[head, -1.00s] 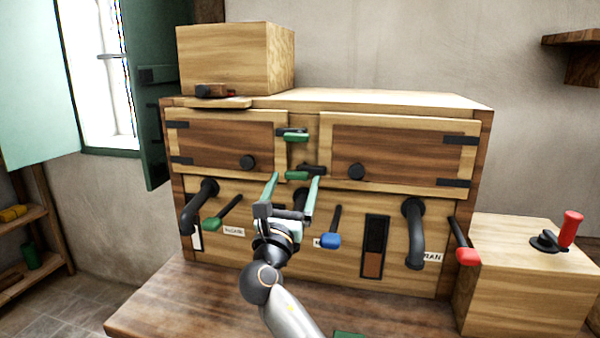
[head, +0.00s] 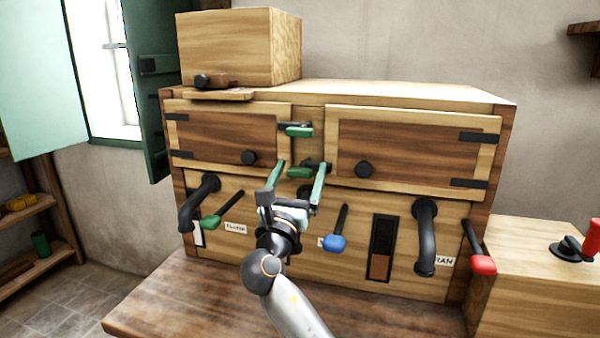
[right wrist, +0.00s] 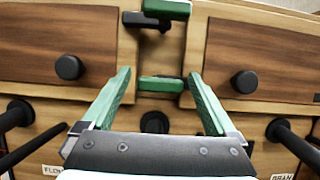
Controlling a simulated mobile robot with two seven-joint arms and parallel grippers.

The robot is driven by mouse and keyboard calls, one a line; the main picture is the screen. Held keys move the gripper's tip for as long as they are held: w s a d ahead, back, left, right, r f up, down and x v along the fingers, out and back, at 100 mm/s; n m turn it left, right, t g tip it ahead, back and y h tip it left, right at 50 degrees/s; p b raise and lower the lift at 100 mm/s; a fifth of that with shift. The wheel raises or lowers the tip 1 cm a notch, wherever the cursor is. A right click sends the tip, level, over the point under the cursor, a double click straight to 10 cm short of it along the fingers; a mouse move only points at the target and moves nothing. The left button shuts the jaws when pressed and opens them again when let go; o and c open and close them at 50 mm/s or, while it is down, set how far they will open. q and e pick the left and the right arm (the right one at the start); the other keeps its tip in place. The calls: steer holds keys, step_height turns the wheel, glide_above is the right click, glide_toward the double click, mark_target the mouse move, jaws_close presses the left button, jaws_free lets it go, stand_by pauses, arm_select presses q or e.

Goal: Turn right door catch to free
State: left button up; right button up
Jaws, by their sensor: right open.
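Two green-handled catches sit on the post between the two cabinet doors. The upper catch (head: 298,131) lies across the post near the left door (head: 222,138). The lower catch (head: 300,172) has its black part towards the right door (head: 415,150), and its green handle (right wrist: 162,84) lies level across the post in the right wrist view. Both doors look closed. My right gripper (head: 300,166) is open, with its green fingers either side of the lower handle; I cannot tell whether they touch it. My left gripper is not in view.
Black door knobs (head: 364,169) flank the post. Below stand bent black pipes (head: 426,235) and levers with green, blue (head: 335,243) and red (head: 482,265) ends. A wooden box (head: 225,50) sits on top. The wooden bench (head: 190,300) in front is largely clear.

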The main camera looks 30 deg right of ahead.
steer(key=c, duration=1.1)
steer(key=shift+c, duration=1.3)
steer(key=shift+m, duration=0.6)
steer(key=m+g+h+b, duration=0.1)
steer(key=m, duration=0.2)
steer(key=shift+g, duration=0.3)
steer(key=m+g+b, duration=0.1)
steer(key=m, duration=0.2)
steer(key=shift+m+g+h, duration=0.4)
steer(key=m+g, duration=0.1)
steer(key=m, duration=0.1)
steer(key=shift+m+b, duration=0.3)
steer(key=shift+b, duration=0.05)
steer(key=m+g, duration=0.2)
steer(key=m, duration=0.2)
steer(key=shift+m+g, duration=0.8)
steer(key=shift+m, duration=1.1)
steer(key=shift+y, duration=0.3)
